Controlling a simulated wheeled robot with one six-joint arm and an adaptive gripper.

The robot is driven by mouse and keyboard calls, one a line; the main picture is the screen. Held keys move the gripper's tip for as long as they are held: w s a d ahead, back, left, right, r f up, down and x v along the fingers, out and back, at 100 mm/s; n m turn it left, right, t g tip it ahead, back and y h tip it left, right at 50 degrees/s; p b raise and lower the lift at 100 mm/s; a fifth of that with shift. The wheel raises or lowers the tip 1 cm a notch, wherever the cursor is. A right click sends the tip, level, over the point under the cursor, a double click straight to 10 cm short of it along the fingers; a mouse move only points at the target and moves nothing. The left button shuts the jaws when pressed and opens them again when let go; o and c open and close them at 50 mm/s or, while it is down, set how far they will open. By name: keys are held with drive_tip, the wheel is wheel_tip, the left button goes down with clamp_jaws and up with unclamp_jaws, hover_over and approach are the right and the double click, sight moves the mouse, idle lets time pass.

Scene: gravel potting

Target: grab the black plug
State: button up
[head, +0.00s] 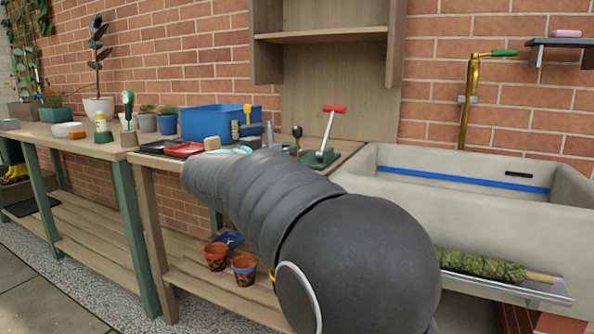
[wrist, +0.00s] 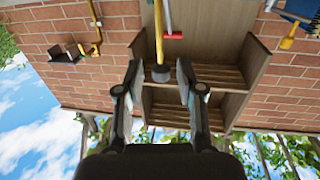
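No plain black plug can be made out for certain. The nearest match is a black knob on a yellow stem (wrist: 161,73), seen upside down in the wrist view. In the head view a black knob (head: 297,131) stands upright on the bench, left of a red-handled tool (head: 327,132). My gripper (wrist: 160,77) is open and empty. In the wrist view the knob appears between its two fingertips, with a gap on both sides. I cannot tell how far beyond the fingertips it is. In the head view my arm hides the gripper.
A concrete sink (head: 450,208) with a brass tap (head: 469,100) stands at right. A wooden shelf (head: 335,35) hangs above. Two small pots (head: 216,256) sit below.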

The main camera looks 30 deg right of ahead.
sight(298, 144)
drive_tip(key=shift+b+x, duration=0.4)
drive_tip(key=shift+x, duration=3)
drive_tip(key=shift+r, duration=0.1)
clamp_jaws()
